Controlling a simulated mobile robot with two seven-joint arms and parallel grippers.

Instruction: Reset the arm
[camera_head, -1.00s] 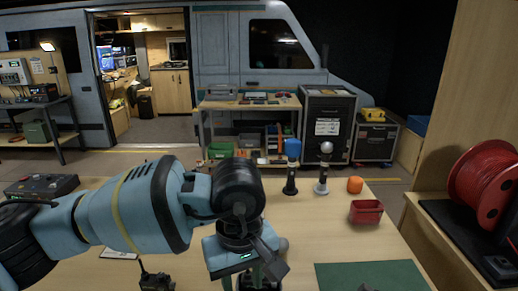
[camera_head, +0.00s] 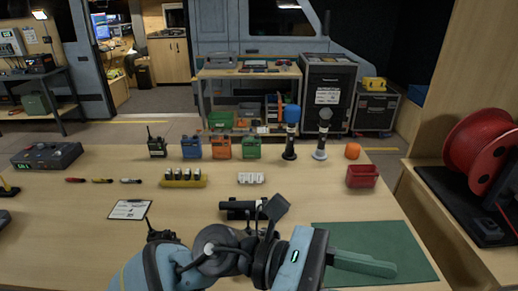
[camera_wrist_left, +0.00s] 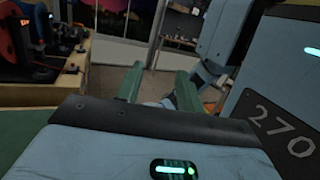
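My left arm comes in from the bottom left of the head view. Its gripper (camera_head: 365,265) points right, low in the picture over the front part of the green mat. In the left wrist view the two green fingers of this gripper (camera_wrist_left: 158,88) stand apart with nothing between them, so it is open and empty. The wrist camera looks past the fingers toward the floor and a doorway or window area. My right gripper is not in view.
A red cable reel (camera_head: 480,165) stands at right.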

